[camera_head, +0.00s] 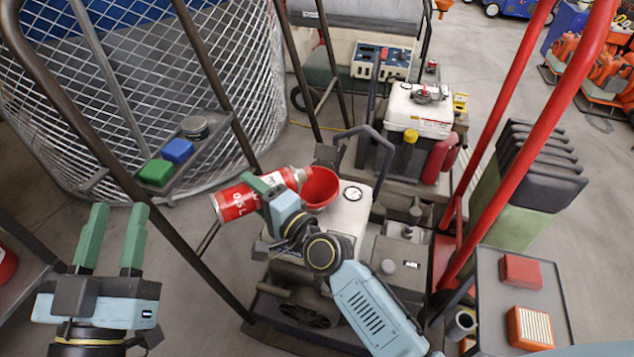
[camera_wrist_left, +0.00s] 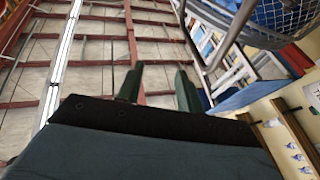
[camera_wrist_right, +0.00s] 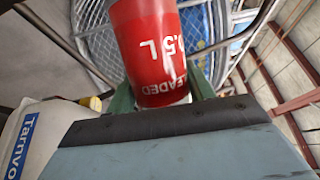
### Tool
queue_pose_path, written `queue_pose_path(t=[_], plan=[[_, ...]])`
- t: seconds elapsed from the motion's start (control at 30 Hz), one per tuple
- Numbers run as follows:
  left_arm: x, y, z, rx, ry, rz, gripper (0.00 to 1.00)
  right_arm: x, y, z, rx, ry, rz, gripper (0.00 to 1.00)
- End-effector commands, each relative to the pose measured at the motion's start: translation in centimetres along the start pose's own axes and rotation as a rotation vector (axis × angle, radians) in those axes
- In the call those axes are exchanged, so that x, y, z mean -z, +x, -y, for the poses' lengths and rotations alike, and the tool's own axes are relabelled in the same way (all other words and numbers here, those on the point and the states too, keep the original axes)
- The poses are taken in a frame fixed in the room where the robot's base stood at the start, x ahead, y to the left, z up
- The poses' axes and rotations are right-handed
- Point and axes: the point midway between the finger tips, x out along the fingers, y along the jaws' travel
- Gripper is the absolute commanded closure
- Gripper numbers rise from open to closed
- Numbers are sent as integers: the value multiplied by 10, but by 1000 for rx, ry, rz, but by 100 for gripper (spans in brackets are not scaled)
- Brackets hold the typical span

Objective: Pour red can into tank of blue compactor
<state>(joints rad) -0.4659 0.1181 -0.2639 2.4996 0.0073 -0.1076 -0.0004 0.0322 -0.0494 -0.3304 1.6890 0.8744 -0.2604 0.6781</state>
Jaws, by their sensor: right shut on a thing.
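The red can (camera_head: 236,203) lies tipped almost on its side, its pale spout end at the rim of a red funnel (camera_head: 319,190). The funnel sits at the white tank (camera_head: 350,215) of the near machine, which has a dark handle and a round gauge. I cannot tell whether liquid flows. My right gripper (camera_head: 262,184) is shut around the can's middle; the can (camera_wrist_right: 148,50) also fills the upper middle of the right wrist view. My left gripper (camera_head: 119,215) is open and empty at the lower left, well away from the can.
A second machine with a white top (camera_head: 418,108) stands behind. Dark cart bars and red bars (camera_head: 535,95) rise around the near machine. A mesh cage (camera_head: 150,90) with a shelf holding green and blue blocks is at left. A grey tray (camera_head: 490,300) is at right.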

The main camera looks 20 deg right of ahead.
Motion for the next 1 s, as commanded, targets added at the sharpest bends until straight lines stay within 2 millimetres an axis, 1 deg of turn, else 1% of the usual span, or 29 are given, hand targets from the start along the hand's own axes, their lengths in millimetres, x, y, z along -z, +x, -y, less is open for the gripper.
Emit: queue_pose_path(t=[0.53, 0.8, 0.9, 1.0], plan=[[-12, 0, 3, 7, 6, 80, 64, 2, 0, 11, 25, 74, -1, 73], [-22, -3, 4, 11, 6, 132, 64, 3, -1, 17, 37, 112, -1, 73], [-25, -4, 4, 12, 5, 150, 64, 3, -1, 18, 40, 123, -1, 73], [-25, -4, 4, 12, 5, 145, 64, 3, -1, 17, 40, 125, -1, 73]])
